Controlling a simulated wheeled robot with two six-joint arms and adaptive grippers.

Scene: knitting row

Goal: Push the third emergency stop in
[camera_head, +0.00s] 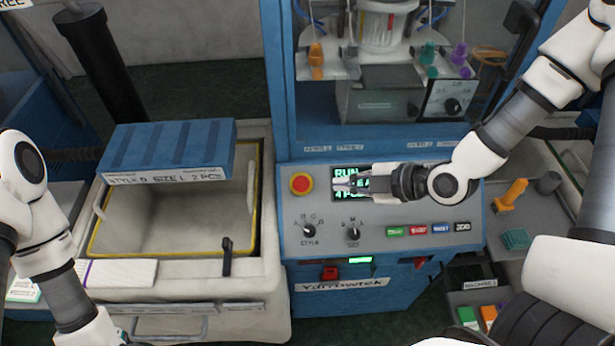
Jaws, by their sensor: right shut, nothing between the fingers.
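A red emergency stop button (301,184) with a yellow ring sits at the upper left of the sloped grey control panel (290,255) of the blue machine. Whether it is pushed in or out cannot be told from this angle. My right gripper (338,184) reaches in from the right, shut and empty. Its fingertips point left at the button, with a small gap seen between them in the picture. The gripper covers part of the lit display (347,173). My left arm comes down the left edge, and its gripper is out of the frame.
The panel has two dark knobs (308,231) and a row of coloured buttons (418,230) below the gripper. A yellow-edged bin (205,210) with a blue slatted box (172,148) stands at left. A side shelf with an orange part (512,193) is at right.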

